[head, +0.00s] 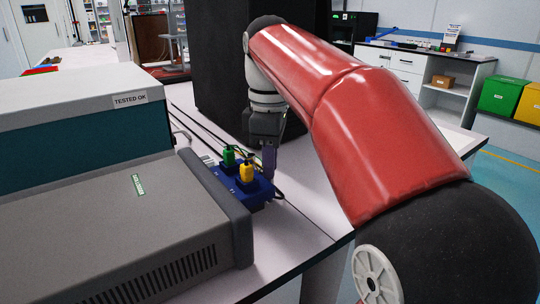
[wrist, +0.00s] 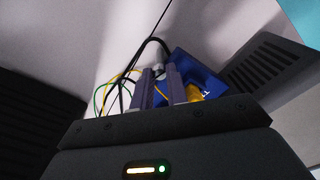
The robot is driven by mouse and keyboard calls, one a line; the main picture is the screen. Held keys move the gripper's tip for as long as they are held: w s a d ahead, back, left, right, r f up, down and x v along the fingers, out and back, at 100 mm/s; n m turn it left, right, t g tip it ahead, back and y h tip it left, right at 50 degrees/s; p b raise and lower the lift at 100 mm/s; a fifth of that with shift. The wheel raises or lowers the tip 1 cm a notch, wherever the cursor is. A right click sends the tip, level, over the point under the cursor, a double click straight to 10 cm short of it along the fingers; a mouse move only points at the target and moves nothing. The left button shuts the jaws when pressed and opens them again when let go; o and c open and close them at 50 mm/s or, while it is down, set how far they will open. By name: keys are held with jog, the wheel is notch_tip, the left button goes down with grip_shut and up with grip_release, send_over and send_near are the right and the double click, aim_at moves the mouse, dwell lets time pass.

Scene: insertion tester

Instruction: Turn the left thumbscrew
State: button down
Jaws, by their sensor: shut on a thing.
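A blue box (head: 262,191) with a green plug (head: 229,156) and a yellow plug (head: 246,172) on top sits at the table's edge; the blue box also shows in the wrist view (wrist: 196,70). My gripper (head: 268,174) points down at the far right side of this box. In the wrist view my gripper's fingers (wrist: 158,92) are close together beside the box, at a grey connector (wrist: 157,62) with a black cable. The fingers are shut on a small part there, which looks like a thumbscrew. The fingers mostly hide it, and which thumbscrew it is cannot be told.
A large grey instrument (head: 110,235) stands left of the blue box, with a "TESTED OK" unit (head: 90,150) behind. A tall black cabinet (head: 215,70) stands behind my gripper. Loose cables (wrist: 115,85) run beside the fingers. White table (head: 290,230) is clear in front.

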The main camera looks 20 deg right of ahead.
jog(key=m, duration=0.6)
jog(key=shift+m, duration=0.3)
jog(key=m, duration=0.6)
dwell(0.4)
jog(key=c, duration=1.4)
grip_release()
notch_tip(320, 180, up, 8)
jog(key=shift+f, duration=0.1)
